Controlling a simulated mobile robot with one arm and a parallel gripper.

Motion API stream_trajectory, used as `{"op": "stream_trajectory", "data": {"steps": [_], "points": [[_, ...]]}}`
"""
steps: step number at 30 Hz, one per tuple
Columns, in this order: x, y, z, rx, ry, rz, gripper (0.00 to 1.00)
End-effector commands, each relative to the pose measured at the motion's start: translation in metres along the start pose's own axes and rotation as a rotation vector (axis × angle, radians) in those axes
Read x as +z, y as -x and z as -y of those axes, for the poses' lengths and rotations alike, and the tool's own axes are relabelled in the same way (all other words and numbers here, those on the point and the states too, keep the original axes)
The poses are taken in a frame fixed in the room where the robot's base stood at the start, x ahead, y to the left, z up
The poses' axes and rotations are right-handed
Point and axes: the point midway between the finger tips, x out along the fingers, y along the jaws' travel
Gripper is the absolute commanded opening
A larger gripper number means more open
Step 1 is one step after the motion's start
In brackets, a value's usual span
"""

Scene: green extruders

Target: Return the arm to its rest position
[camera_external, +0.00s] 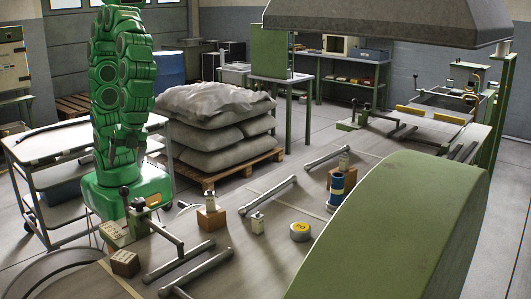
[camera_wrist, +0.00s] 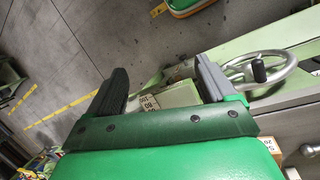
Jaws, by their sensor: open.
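My green arm stands upright and folded close over its base at the left in the external view. The end of the arm is hard to pick out there against the other green links. In the wrist view my gripper (camera_wrist: 162,83) shows two dark fingers held well apart. It is open, with nothing held between the fingers. Beyond them, a small pale box with printed figures (camera_wrist: 180,96) shows in the gap, apart from the fingers as far as I can tell.
The worktable (camera_external: 255,205) holds rods, a blue spool (camera_external: 336,192), a yellow-labelled roll (camera_external: 299,231) and small blocks. A white cart (camera_external: 62,142) stands beside my arm, stacked sacks (camera_external: 215,130) behind. A handwheel (camera_wrist: 284,66) shows at right in the wrist view.

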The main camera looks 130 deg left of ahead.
Motion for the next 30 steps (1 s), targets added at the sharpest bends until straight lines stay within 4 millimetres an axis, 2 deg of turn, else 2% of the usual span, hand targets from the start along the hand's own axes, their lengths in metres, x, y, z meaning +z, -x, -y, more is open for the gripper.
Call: {"op": "stream_trajectory", "data": {"steps": [1, 7, 12, 21, 25, 30], "points": [[0.016, -0.004, 0.004, -0.041, -0.041, 0.015, 0.84], [0.069, -0.016, 0.027, -0.169, -0.161, 0.072, 0.84], [0.101, -0.012, 0.040, -0.208, -0.071, 0.049, 0.84], [0.133, 0.003, 0.043, -0.193, 0.263, -0.069, 0.84], [0.140, 0.005, 0.043, -0.185, 0.340, -0.094, 0.84], [0.140, 0.005, 0.043, -0.185, 0.340, -0.094, 0.84]]}}
